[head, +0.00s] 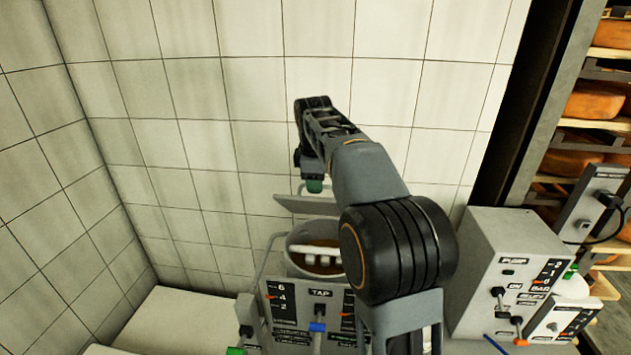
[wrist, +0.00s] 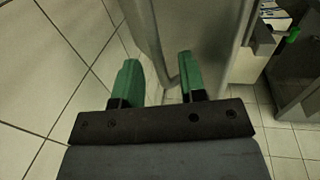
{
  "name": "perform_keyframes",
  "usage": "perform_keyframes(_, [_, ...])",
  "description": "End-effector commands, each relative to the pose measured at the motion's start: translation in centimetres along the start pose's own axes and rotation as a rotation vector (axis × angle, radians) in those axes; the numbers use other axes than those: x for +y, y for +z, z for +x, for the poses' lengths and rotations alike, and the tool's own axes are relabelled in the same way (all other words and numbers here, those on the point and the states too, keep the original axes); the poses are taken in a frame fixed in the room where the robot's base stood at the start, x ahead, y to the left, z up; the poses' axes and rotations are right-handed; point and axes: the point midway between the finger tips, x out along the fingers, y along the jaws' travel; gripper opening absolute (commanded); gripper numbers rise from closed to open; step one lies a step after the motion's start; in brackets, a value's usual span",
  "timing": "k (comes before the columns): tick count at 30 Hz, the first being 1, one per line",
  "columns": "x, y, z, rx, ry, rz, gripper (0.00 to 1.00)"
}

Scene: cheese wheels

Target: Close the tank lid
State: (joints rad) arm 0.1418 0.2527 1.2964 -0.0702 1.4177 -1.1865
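The grey tank (head: 262,318) stands at the bottom middle of the head view, its front panel marked TAP. Its round top is open, with white bars over a brown interior (head: 316,262). The grey lid (head: 300,206) is raised at the back of the opening. My gripper (head: 315,186) is just above the lid's upper side, near the wall; whether it touches is unclear. In the wrist view its green fingers (wrist: 158,78) are apart with nothing held between them. A large grey surface shows beyond them; I cannot tell if it is lid or tank. My arm hides the tank's right side.
A tiled wall (head: 200,130) rises close behind the tank. A thin grey rail (head: 265,258) runs up the tank's left side. A control box marked PUMP (head: 515,285) stands at the right, with cheese shelves (head: 590,135) beyond. A low white block (head: 180,318) lies at the left.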

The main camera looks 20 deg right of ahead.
Motion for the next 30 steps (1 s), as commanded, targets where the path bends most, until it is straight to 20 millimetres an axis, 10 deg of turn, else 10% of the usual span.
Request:
perform_keyframes(10, [0.01, 0.03, 0.24, 0.0, 0.0, 0.001, 0.37])
perform_keyframes(21, [0.01, 0.03, 0.22, 0.0, 0.0, 0.001, 0.02])
perform_keyframes(30, [0.01, 0.03, 0.21, 0.0, 0.0, 0.001, 0.0])
